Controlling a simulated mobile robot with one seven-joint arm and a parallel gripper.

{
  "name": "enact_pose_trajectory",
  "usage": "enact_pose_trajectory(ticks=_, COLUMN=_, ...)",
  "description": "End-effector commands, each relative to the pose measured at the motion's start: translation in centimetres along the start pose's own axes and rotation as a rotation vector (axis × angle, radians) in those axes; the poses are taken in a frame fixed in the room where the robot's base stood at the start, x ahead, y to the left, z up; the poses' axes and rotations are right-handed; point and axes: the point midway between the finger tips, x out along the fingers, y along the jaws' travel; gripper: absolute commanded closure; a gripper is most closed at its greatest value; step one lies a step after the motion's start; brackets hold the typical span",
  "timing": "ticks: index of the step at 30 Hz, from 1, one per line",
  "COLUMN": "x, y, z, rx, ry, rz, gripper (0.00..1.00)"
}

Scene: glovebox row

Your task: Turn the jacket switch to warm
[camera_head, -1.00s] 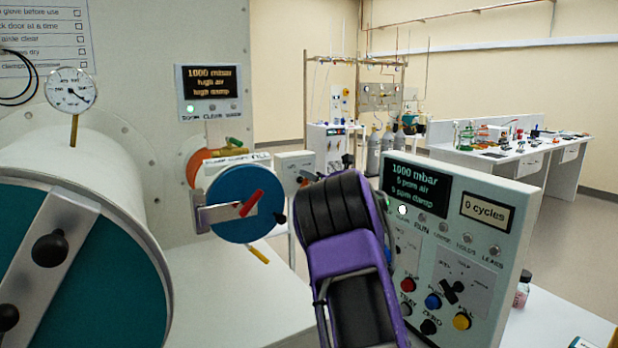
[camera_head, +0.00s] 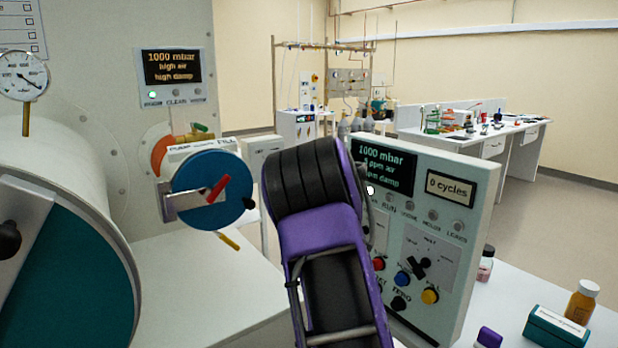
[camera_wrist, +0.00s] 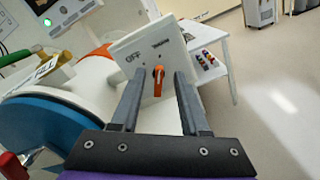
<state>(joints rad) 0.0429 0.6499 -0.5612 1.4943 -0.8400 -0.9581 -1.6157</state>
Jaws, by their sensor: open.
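The jacket switch shows in the wrist view as an orange handle (camera_wrist: 158,79) on a white plate (camera_wrist: 176,42) marked OFF and, to the right of that, a small word that looks like "warm". The handle stands nearly upright in the picture; I cannot tell which mark it points at. My gripper (camera_wrist: 160,75) is open, its two grey fingers on either side of the handle in the picture. I cannot tell whether they touch it or how deep they reach. In the head view my purple arm hides the gripper and the switch handle.
A blue round door (camera_head: 213,190) with a red handle is left of my arm. A control panel (camera_head: 455,240) with knobs and buttons stands close on the right. A large teal chamber door (camera_head: 70,290) is at far left. Bottles and a green box (camera_head: 555,330) are at lower right.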

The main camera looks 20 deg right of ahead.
Motion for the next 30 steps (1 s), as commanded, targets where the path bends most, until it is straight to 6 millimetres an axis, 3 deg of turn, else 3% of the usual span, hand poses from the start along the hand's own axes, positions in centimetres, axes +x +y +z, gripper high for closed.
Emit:
enact_pose_trajectory(ticks=9, x=-7.7, y=0.0, z=0.0, rx=0.003, ry=-0.003, rz=-0.001, gripper=0.55)
enact_pose_trajectory(ticks=15, x=-11.3, y=0.0, z=0.0, rx=0.001, ry=-0.001, rz=-0.001, gripper=0.55)
enact_pose_trajectory(ticks=21, x=-12.8, y=0.0, z=-0.1, rx=0.002, ry=0.0, rz=0.0, gripper=0.55)
enact_pose_trajectory(ticks=30, x=-12.9, y=0.0, z=-0.1, rx=0.001, ry=0.001, rz=0.0, gripper=0.55)
